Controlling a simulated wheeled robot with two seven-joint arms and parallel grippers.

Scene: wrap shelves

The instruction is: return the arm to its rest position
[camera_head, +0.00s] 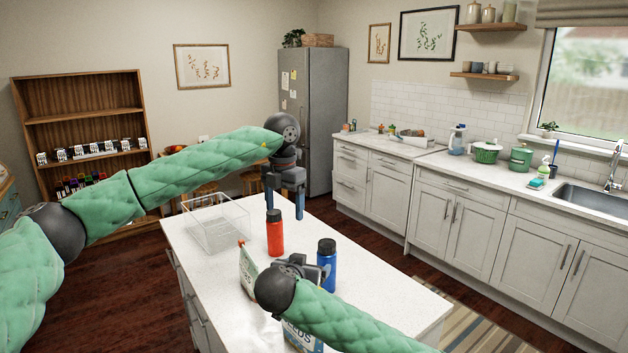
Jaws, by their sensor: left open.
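My left arm, in a green quilted sleeve, reaches in from the left in the head view. Its gripper (285,203) points down, open and empty, above the white island top. A red bottle (275,236) stands upright on the island just below and in front of it, apart from the fingers as far as I can tell. My right arm comes in from the lower right. Its gripper (317,272) is near a blue bottle (326,256) and partly hidden by its own wrist; I cannot tell its jaws.
The island (385,297) also bears a clear bin (222,243), a green-and-white bag (248,270) and a seeds bag (302,338), partly covered by my right arm. A wooden shelf (80,97) stands at the back left. The island's right side is clear.

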